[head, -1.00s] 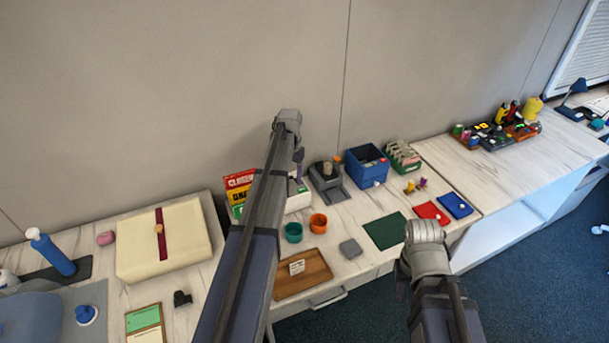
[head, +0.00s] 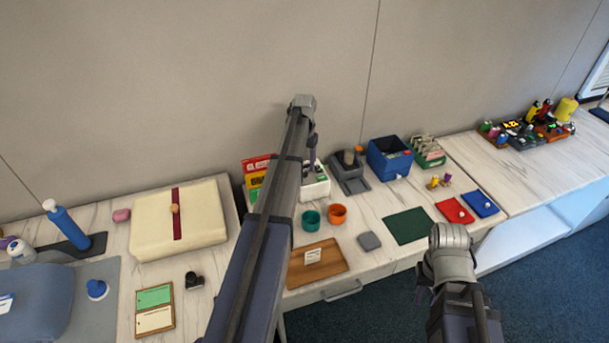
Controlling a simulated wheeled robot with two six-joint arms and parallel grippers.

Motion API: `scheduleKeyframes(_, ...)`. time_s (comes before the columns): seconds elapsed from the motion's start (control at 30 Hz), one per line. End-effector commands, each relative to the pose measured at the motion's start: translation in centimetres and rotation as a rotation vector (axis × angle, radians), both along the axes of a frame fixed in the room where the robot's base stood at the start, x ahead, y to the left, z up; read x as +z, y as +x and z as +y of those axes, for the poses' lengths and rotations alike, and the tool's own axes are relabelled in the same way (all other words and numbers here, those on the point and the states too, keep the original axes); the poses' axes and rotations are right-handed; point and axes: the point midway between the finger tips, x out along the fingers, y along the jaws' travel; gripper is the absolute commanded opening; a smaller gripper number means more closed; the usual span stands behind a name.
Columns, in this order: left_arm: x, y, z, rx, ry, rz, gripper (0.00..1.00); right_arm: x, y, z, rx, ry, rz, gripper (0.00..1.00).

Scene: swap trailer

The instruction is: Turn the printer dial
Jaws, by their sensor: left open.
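A dark grey device (head: 348,182) with a paler round knob-like part on top and an orange bit at its back stands by the wall, right of centre. It may be the printer with its dial, but I cannot tell for sure. My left gripper (head: 312,147) shows as a small dark part hanging below the raised arm end, left of this device and apart from it. It is open, and the arm hides part of it. My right gripper (head: 423,296) is low at the right, in front of the counter edge, mostly hidden by its wrist.
A white box (head: 318,189) and coloured boxes (head: 256,170) stand partly behind my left arm. A blue bin (head: 388,160) is right of the device. Teal (head: 310,220) and orange (head: 337,214) cups, a wooden tray (head: 332,268) and a green mat (head: 408,226) lie in front.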

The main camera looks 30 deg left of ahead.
Motion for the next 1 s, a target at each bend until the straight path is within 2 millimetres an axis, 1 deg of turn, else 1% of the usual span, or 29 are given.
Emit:
scheduleKeyframes(0.03,-1.4,0.0,0.0,0.0,0.0,0.0,0.59,-1.4,0.0,0.0,0.0,0.0,0.0,0.3)
scheduleKeyframes(0.2,-3.2,0.0,0.0,0.0,0.0,0.0,0.59,-3.2,0.0,0.0,0.0,0.0,0.0,0.3)
scheduleKeyframes(0.33,-3.7,0.0,0.0,0.0,0.0,0.0,0.59,-3.7,0.0,0.0,0.0,0.0,0.0,0.3)
scheduleKeyframes(0.6,-3.6,0.0,0.0,0.0,0.0,0.0,0.59,-3.6,0.0,0.0,0.0,0.0,0.0,0.3)
scheduleKeyframes(0.67,-3.6,0.0,0.0,0.0,0.0,0.0,0.54,-3.6,0.0,0.0,0.0,0.0,0.0,0.3)
scheduleKeyframes(1.0,-3.6,0.0,0.0,0.0,0.0,0.0,0.16,-3.6,0.0,0.0,0.0,0.0,0.0,0.3)
